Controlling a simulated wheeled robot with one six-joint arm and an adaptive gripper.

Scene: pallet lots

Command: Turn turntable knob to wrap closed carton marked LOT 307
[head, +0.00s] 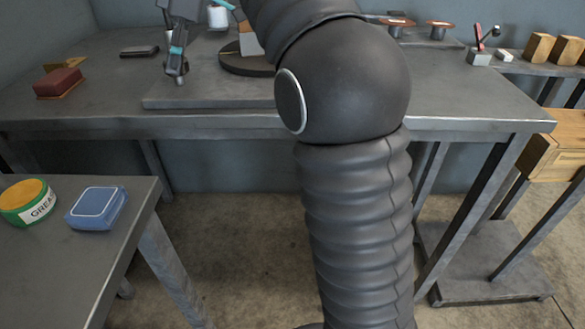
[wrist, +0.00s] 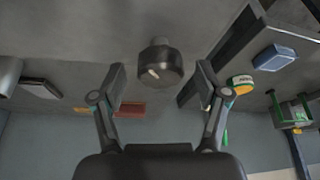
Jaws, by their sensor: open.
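A dark round knob (wrist: 160,66) with a pale mark on its face shows in the wrist view, ahead of and between my open fingers. My gripper (wrist: 161,84) is empty, with a gap on both sides of the knob; whether it reaches around it I cannot tell. In the head view my gripper (head: 178,72) points down over the bench, left of the round dark turntable (head: 240,68). A carton (head: 250,42), white and brown, stands on the turntable, mostly hidden by my arm. No lot marking is readable.
On the bench (head: 90,105) are a dark red block (head: 59,83) and a dark flat item (head: 139,51). A green grease tin (head: 28,202) and blue box (head: 97,208) stand on the near left table. Two spools and small cartons (head: 538,48) are at right.

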